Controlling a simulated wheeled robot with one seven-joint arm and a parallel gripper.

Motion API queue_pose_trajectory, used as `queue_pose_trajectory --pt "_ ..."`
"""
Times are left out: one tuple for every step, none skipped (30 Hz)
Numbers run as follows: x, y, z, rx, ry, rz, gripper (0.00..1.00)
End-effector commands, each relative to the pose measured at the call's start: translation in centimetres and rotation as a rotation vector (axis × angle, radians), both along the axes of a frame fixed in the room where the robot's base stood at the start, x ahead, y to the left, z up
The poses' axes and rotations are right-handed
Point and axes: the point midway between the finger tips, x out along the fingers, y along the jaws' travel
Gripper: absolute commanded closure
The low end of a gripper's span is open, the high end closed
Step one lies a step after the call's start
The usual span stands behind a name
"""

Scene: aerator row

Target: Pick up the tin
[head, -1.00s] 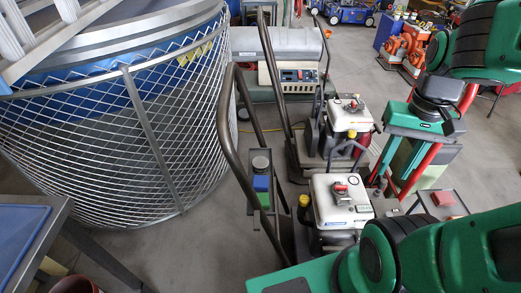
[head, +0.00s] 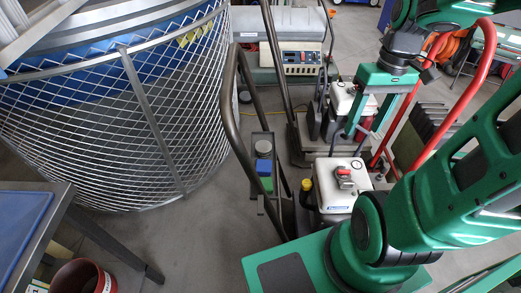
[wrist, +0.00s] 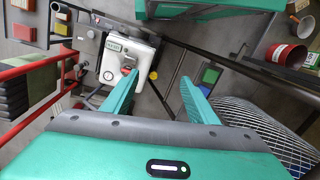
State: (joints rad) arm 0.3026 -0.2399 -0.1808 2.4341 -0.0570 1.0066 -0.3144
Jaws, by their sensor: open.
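No object is plainly labelled as the tin. A small grey-topped cylinder (head: 263,147) stands behind a blue block (head: 264,166) and a green block (head: 266,184) on a narrow tray beside the near machine; it may be the tin, but I cannot be sure. My gripper (head: 367,140) is open and points down above the machines. In the wrist view, my gripper (wrist: 160,77) has nothing between its fingers.
The white-topped near machine (head: 342,185) has a dark looped handle (head: 238,120). A large mesh cage (head: 110,120) fills the left. A red bucket (head: 82,277) stands by the blue-topped table (head: 22,225). A red tubular frame (head: 440,110) stands right of my gripper. Grey floor shows between cage and machines.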

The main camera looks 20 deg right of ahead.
Motion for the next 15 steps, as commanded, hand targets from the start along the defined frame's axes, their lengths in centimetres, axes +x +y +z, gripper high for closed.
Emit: queue_pose_trajectory --pt "1.5 0.0 -0.7 0.024 0.005 0.068 0.47" --pt "2.4 0.1 -1.0 0.04 0.004 0.116 0.47" --pt "3.6 0.3 -1.5 0.063 0.0 0.18 0.47" --pt "4.4 0.4 -1.9 0.08 -0.005 0.226 0.47" --pt "5.3 0.6 -2.3 0.097 -0.01 0.271 0.47" --pt "6.4 0.8 -2.9 0.124 -0.017 0.334 0.47" --pt "7.2 0.9 -3.3 0.143 -0.024 0.379 0.47" --pt "8.0 1.1 -3.8 0.164 -0.031 0.424 0.47" --pt "9.0 1.3 -4.5 0.191 -0.043 0.483 0.47" --pt "9.8 1.5 -5.0 0.212 -0.054 0.528 0.47" --pt "10.6 1.7 -5.5 0.234 -0.065 0.571 0.47" --pt "11.5 2.0 -6.3 0.264 -0.081 0.628 0.47" --pt "12.2 2.2 -6.8 0.288 -0.095 0.672 0.47" --pt "12.9 2.4 -7.4 0.311 -0.11 0.714 0.47" --pt "13.8 2.6 -8.2 0.342 -0.132 0.768 0.47"
